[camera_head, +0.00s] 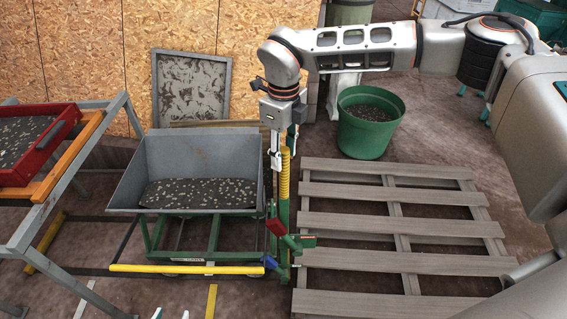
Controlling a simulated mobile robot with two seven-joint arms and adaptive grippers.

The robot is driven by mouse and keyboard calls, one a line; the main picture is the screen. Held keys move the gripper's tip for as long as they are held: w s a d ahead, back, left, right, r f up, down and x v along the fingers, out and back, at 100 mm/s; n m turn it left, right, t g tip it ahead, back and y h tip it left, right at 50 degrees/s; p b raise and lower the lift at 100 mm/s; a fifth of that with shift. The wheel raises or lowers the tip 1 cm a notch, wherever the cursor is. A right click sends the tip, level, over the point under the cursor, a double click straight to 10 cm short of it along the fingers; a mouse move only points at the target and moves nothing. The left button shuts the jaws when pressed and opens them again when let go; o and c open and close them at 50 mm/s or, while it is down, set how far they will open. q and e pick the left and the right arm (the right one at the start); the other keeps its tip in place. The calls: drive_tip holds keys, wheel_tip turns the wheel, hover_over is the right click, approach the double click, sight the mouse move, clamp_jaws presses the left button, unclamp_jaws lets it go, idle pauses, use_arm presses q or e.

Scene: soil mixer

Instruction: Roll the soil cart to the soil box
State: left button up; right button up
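The soil cart has a grey metal hopper (200,150) with dark speckled soil in it, on a green wheeled frame (185,237) at centre left. A green post with a yellow coil (284,180) and red and blue levers stands at the cart's right side. My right gripper (275,158) points down beside the top of this post; its fingers overlap the post, so I cannot tell whether it grips anything. A red box (62,132) of soil rests at the left; I cannot tell whether it is the soil box. My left gripper cannot be made out clearly.
An orange-topped metal stand (60,168) holds the red box. A wooden pallet (395,222) lies right of the cart, with a green soil pot (368,135) behind it. A framed panel (190,85) leans on the chipboard wall. A yellow bar (187,269) crosses the cart's front.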

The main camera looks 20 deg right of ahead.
wheel_tip(320, 180, up, 7)
drive_tip(key=shift+r, duration=0.2)
drive_tip(key=shift+f, duration=0.1)
idle(0.6)
